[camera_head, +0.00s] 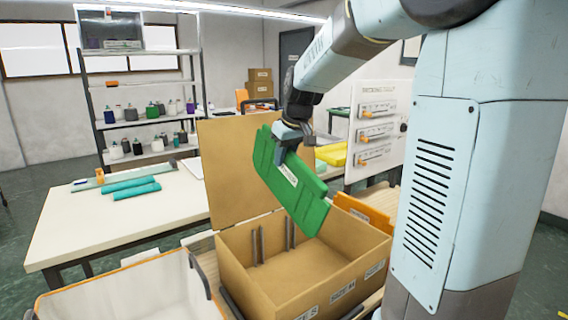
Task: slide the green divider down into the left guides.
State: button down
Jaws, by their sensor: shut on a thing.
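My gripper (289,137) is shut on the top edge of the green divider (285,190), which has a small white label. The divider hangs tilted above the open cardboard box (310,272), its lower right corner near the box opening. Inside the box, grey guides show on the back wall: left guides (257,246) and a second pair (290,235) to their right. The rest of the guides, on the other walls, is hidden.
A raised cardboard flap (222,175) stands behind the box. A white bin (135,292) with an orange rim is at the lower left. A white table (75,225) holds teal rolls (137,190). A panel with orange levers (376,130) stands behind right.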

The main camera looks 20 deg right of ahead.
jog(key=shift+r, duration=3.55)
